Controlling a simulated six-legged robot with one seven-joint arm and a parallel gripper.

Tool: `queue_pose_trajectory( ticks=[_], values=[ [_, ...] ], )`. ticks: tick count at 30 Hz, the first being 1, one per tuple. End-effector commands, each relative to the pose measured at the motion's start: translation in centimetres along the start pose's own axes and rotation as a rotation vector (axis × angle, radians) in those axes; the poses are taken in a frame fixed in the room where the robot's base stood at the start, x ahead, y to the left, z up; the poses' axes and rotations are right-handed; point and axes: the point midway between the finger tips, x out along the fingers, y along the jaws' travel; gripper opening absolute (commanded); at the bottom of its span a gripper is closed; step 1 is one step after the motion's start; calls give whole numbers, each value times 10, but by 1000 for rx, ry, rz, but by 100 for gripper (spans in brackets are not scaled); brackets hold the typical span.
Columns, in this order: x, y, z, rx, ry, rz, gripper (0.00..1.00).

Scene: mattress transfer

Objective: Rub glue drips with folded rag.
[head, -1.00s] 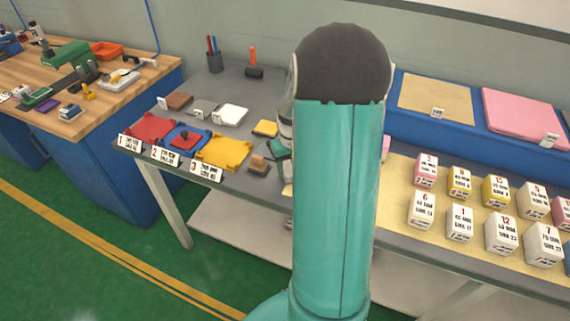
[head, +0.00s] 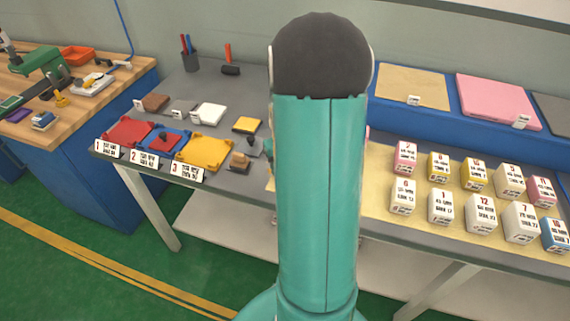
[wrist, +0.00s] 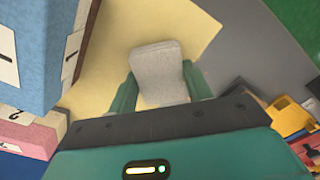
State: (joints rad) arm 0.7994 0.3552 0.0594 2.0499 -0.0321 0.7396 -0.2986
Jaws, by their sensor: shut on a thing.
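In the wrist view a folded pale grey rag (wrist: 158,62) sits between the two teal fingers of my gripper (wrist: 159,82). The gripper is shut on the rag. Below the rag is a tan sheet or mat (wrist: 195,32); I cannot tell whether the rag touches it. I cannot make out any glue drips. In the head view my teal arm hides most of the gripper and the rag.
In the wrist view a large blue block (wrist: 35,45) and a pink block (wrist: 25,135) stand close on the left. In the head view several numbered blocks (head: 440,206) stand right of my arm; red (head: 128,132) and yellow (head: 203,152) trays lie left.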

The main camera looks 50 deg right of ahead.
Motion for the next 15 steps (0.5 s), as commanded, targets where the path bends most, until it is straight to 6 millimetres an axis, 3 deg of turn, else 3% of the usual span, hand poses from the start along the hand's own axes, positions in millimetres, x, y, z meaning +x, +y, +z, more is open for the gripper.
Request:
queue_pose_trajectory(
  ticks=[15],
  values=[
    [-2,-25,-23,0,2,-1,31]
  ],
)
